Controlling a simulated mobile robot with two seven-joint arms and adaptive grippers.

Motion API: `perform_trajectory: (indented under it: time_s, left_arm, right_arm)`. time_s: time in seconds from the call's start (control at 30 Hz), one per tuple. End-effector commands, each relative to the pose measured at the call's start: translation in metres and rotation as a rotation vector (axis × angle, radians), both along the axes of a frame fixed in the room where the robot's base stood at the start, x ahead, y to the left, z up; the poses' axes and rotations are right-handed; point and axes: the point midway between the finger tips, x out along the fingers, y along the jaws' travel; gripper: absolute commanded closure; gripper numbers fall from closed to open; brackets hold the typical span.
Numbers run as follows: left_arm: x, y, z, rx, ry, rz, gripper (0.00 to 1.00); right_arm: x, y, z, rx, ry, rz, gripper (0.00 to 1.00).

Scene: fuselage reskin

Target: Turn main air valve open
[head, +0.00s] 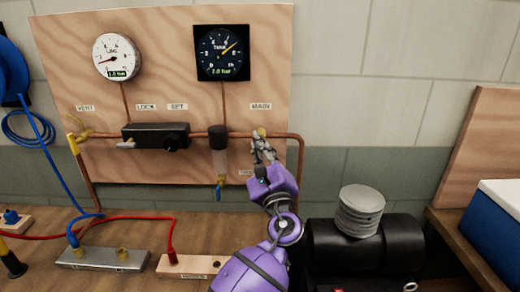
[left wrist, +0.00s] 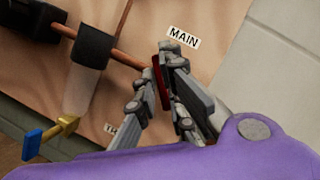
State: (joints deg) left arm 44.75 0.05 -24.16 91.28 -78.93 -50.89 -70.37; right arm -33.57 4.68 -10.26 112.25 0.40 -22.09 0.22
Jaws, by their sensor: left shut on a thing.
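The MAIN label (head: 261,106) marks the copper pipe (head: 283,136) on the plywood panel, and the label also shows in the left wrist view (left wrist: 184,37). Under it is the main air valve; its red handle (left wrist: 161,84) shows in the left wrist view between my fingers and appears to run across the pipe's line. A small brass-coloured part (head: 260,132) shows at the fingertips in the head view. My left gripper (head: 262,147) is shut on the handle, and its fingers hide most of the valve. My right gripper is not in view.
The LINE gauge (head: 117,57) reads 1.0 bar and the TANK gauge (head: 222,53) 7.0 bar. Left of my gripper hangs a filter bowl (head: 219,160) with a blue-handled drain (head: 219,188). A black tank (head: 390,245) stands at lower right. Hoses cross the bench at left.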

Motion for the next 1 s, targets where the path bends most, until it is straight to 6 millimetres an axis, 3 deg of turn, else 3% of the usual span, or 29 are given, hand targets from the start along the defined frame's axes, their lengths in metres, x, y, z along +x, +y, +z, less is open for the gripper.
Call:
perform_trajectory:
  time_s: [0.6, 1.0]
  left_arm:
    - [-0.0004, -0.0017, 0.0039, -0.583, -0.003, -0.003, 1.0]
    - [-0.0006, -0.0011, 0.0051, -0.855, -0.006, -0.004, 1.0]
  right_arm:
    - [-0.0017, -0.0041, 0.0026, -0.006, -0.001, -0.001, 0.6]
    - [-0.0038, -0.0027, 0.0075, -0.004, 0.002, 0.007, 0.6]
